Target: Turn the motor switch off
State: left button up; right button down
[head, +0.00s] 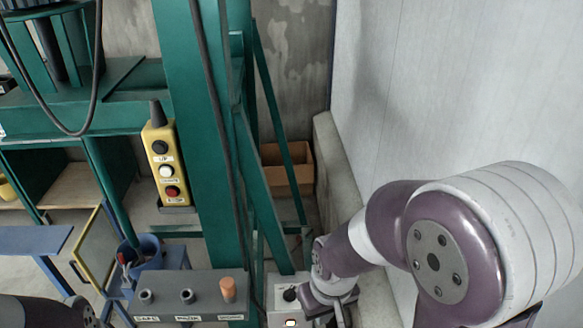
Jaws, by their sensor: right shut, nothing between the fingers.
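A light grey switch box (275,312) stands at the bottom centre, with a black rotary knob (290,294) on its upper face and a small lit button (291,323) below it. It looks like the motor switch, but no label on it can be read. My right gripper (318,304) is shut and empty at the right side of this box, close beside the knob and partly over the box. I cannot tell whether it touches the knob. Only a dark part of my left arm shows at the bottom left; its gripper is out of view.
A grey control panel (205,284) with several knobs, one orange, stands left of the box. A yellow pendant (165,165) with black, white and red buttons hangs on the green frame (190,120). A pale wall (440,90) closes the right side. A brown box (290,178) stands behind.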

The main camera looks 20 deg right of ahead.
aim_at(290, 294)
jog(key=j+z, duration=1.35)
jog(key=k+j, duration=0.1)
jog(key=j, duration=0.25)
jog(key=k+j+z, duration=0.1)
jog(key=j, duration=0.3)
jog(key=k+j, duration=0.2)
jog(key=j, duration=0.15)
jog(key=k+j, duration=0.1)
jog(key=j, duration=0.25)
jog(key=z, duration=0.05)
